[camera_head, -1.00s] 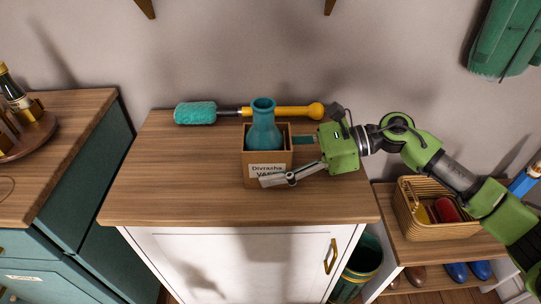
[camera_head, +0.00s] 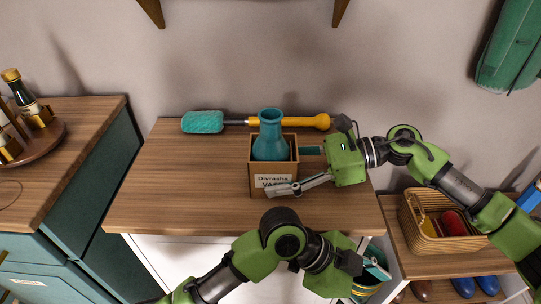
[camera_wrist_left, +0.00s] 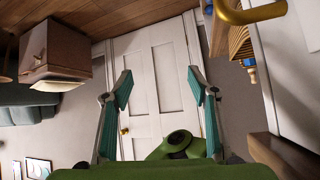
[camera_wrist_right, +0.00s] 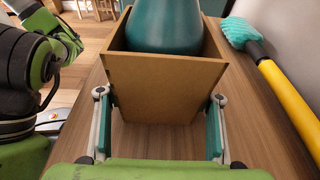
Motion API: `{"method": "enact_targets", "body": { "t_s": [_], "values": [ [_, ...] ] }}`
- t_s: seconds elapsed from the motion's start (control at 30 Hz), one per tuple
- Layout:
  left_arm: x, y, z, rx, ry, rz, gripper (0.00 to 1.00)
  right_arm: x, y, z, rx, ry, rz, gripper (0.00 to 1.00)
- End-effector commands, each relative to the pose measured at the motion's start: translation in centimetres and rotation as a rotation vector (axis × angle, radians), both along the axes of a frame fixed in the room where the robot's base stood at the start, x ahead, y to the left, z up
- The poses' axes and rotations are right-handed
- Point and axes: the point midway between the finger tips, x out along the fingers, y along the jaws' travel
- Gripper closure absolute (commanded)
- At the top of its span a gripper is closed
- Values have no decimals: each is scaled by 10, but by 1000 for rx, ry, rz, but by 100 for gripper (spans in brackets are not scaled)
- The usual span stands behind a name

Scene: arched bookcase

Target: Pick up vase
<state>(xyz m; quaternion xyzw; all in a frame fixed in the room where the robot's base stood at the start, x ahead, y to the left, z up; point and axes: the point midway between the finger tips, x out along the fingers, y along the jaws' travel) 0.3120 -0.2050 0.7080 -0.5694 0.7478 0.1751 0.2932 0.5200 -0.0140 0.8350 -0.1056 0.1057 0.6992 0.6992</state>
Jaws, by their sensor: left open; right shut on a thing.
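A teal vase (camera_head: 270,138) stands upright inside an open brown box (camera_head: 258,182) on the wooden cabinet top. The box's front label is partly covered by a finger. My right gripper (camera_head: 290,168) reaches in from the right, with one finger along the front of the box and one behind it. In the right wrist view the fingers (camera_wrist_right: 160,97) flank the box (camera_wrist_right: 165,85), and the vase (camera_wrist_right: 165,27) rises above its rim. It is shut on the box. My left gripper (camera_head: 372,272) is open and empty, low in front of the cabinet; its fingers show apart in the left wrist view (camera_wrist_left: 160,80).
A duster with a teal head (camera_head: 203,122) and yellow handle lies behind the box. A wicker basket (camera_head: 432,243) stands on a lower shelf at right. A round tray (camera_head: 45,143) with bottles is at far left. The cabinet top left of the box is clear.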

Motion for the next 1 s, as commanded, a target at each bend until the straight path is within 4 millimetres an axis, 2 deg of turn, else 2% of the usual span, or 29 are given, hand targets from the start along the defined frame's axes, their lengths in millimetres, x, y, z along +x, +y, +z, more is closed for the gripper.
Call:
{"method": "enact_targets", "body": {
  "t_s": [0.03,0.1,0.4,0.7,1.0],
  "values": [
    [2,-3,15,6,-53,-35,46,0,0,0,0,0,0,52],
    [2,-4,32,22,-113,-84,46,0,0,0,0,0,-1,52],
    [-6,1,84,134,-377,-274,46,0,0,0,0,0,0,52],
    [-9,26,112,326,-651,-431,46,0,0,0,0,0,0,52],
    [17,69,135,611,-964,-556,46,0,0,0,0,0,0,52]
  ]
}}
